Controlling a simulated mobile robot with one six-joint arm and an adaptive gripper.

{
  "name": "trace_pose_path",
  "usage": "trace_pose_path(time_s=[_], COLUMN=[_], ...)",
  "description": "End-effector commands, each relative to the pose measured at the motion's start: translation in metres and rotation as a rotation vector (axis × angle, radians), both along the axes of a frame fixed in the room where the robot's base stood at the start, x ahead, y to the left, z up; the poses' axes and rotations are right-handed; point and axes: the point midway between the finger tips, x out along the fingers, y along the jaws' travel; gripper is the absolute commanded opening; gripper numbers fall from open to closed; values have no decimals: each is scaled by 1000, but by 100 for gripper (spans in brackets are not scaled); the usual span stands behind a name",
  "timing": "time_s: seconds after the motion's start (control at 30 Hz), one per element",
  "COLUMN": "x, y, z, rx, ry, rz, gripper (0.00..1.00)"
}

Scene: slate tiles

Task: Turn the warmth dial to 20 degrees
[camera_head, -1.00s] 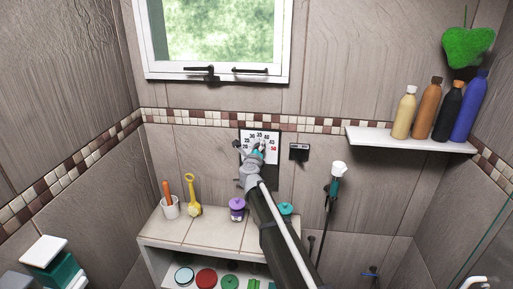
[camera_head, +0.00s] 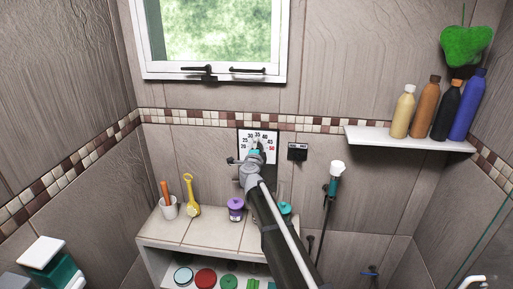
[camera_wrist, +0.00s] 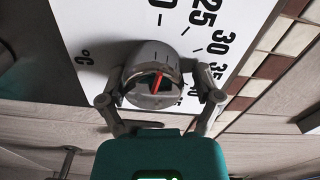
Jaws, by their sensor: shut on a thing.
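The warmth dial is a round grey knob (camera_wrist: 150,75) with a red pointer line, on a white number plate (camera_head: 271,138). The plate also fills the top of the wrist view (camera_wrist: 95,25). My gripper (camera_wrist: 160,98) has one finger on each side of the knob and is shut on it. In the wrist view the red line runs nearly upright, roughly towards a tick below a cut-off number ending in 0; 25, 30 and 35 lie to its right. In the head view my gripper (camera_head: 255,150) hides the knob and the plate's lower left.
A small dark box (camera_head: 298,151) is on the wall right of the plate. A hand shower (camera_head: 336,172) hangs further right. A tiled bench (camera_head: 205,230) below carries a purple-lidded jar (camera_head: 236,206) and a yellow scoop (camera_head: 192,197). A shelf (camera_head: 400,137) holds several bottles.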

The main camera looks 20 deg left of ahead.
Motion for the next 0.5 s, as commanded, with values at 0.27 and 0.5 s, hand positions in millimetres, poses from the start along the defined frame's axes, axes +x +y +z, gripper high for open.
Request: trace_pose_path(time_s=[0.27, 0.5], x=[-1, -1], y=[5, 7], z=[2, 2], rx=[-261, -468], ry=[-65, -115], rz=[12, 16], gripper=[33, 30])
